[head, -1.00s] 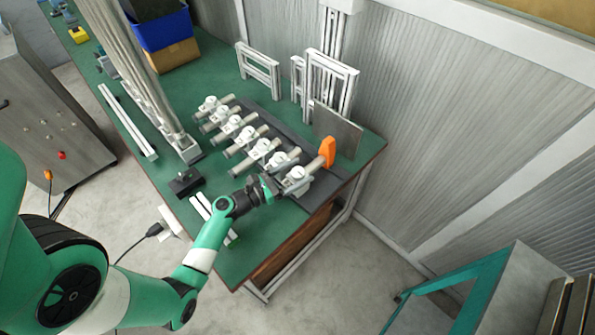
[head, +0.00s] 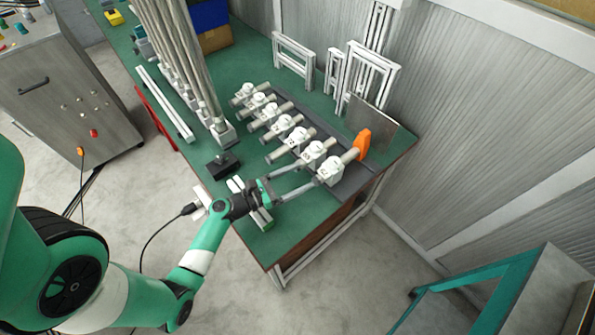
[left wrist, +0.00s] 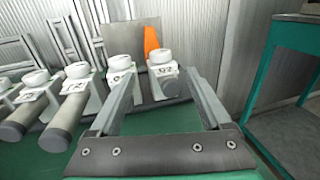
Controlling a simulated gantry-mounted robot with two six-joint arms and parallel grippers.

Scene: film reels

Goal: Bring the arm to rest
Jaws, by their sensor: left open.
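My left arm reaches in from the left in the head view, and its gripper (head: 306,176) is open over the near end of the green bench (head: 295,225). Its two long fingers point at the nearest white holder (head: 330,168). In the left wrist view the fingers of the left gripper (left wrist: 163,85) are spread, with no object gripped between them. I cannot tell whether the fingertips touch a holder. My right gripper is not in view.
Several white holders with grey rollers (head: 270,125) stand in a row on a dark strip. An orange piece (head: 363,143) and a grey plate (head: 372,122) stand at its near end. A black block (head: 222,165) lies left of the row. Open floor (head: 345,270) lies in front.

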